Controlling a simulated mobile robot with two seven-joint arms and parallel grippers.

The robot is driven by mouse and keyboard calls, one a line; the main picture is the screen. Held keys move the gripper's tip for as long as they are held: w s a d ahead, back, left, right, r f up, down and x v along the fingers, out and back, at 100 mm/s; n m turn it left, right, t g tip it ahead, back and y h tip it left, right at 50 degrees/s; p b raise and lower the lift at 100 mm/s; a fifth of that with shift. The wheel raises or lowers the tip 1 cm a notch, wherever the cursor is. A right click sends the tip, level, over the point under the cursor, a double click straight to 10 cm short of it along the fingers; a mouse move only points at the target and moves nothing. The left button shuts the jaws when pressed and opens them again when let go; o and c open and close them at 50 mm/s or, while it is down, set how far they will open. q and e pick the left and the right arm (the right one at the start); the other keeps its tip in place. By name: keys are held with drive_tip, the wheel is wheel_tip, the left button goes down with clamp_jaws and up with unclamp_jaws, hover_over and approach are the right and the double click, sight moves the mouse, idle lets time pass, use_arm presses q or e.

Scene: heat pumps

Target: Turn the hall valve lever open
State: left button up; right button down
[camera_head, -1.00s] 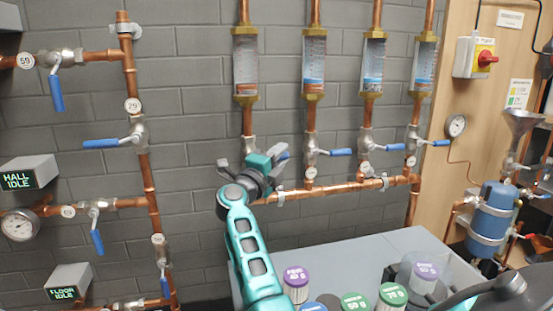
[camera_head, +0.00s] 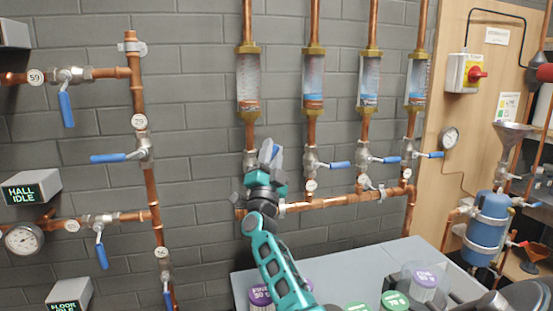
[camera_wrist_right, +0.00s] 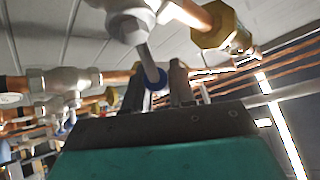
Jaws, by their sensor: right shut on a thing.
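My right gripper (camera_head: 268,158), on a teal arm, is at the valve (camera_head: 250,160) under the leftmost sight glass (camera_head: 248,82). Its fingers point up and are shut on that valve's blue lever (camera_head: 268,152), which is mostly hidden between them. In the right wrist view, the grey lever stem (camera_wrist_right: 150,62) runs down from the valve body (camera_wrist_right: 130,22), and its blue part (camera_wrist_right: 157,80) lies between the two fingers (camera_wrist_right: 158,88). A grey box (camera_head: 30,188) at the left reads "HALL IDLE". My left gripper is not in view.
Three more blue-levered valves (camera_head: 340,165) stand to the right, levers pointing right. Copper pipes with several blue levers (camera_head: 66,108) run at the left. A grey table (camera_head: 395,250) with purple- and green-lidded jars (camera_head: 425,280) is below. A blue tank (camera_head: 487,225) stands at the right.

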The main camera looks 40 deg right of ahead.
drive_tip(key=n+t+y, duration=0.2)
drive_tip(key=n, duration=0.1)
drive_tip(key=a+r+n+t+y, duration=0.1)
drive_tip(key=n+t+y, duration=0.1)
drive_tip(key=n+t, duration=0.1)
drive_tip(key=w+a+n+t+y, duration=0.1)
drive_tip(key=n+t+y, duration=0.1)
drive_tip(key=n, duration=0.2)
drive_tip(key=shift+a+r+t, duration=0.1)
drive_tip(key=shift+r+t, duration=0.15)
drive_tip(key=shift+t, duration=0.05)
drive_tip(key=shift+w+a+r+n+t+y, duration=0.2)
drive_tip(key=shift+n+t+y, duration=0.3)
drive_tip(key=shift+n+y, duration=0.75)
drive_tip(key=shift+w+a+f+n+t+y, duration=0.15)
drive_tip(key=shift+a+n+t+y, duration=0.3)
drive_tip(key=shift+n+y, duration=0.8)
drive_tip(key=shift+w+a+r+n+t+y, duration=0.15)
drive_tip(key=shift+n+t+y, duration=0.4)
drive_tip(key=shift+n+y, duration=0.7)
drive_tip(key=shift+f+n, duration=0.15)
drive_tip(key=shift+n, duration=0.2)
drive_tip(key=c, duration=1)
unclamp_jaws()
drive_tip(key=shift+w+a, duration=0.1)
drive_tip(key=shift+a, duration=0.05)
drive_tip(key=shift+c, duration=0.2)
drive_tip(key=v, duration=0.7)
drive_tip(key=shift+f, duration=0.2)
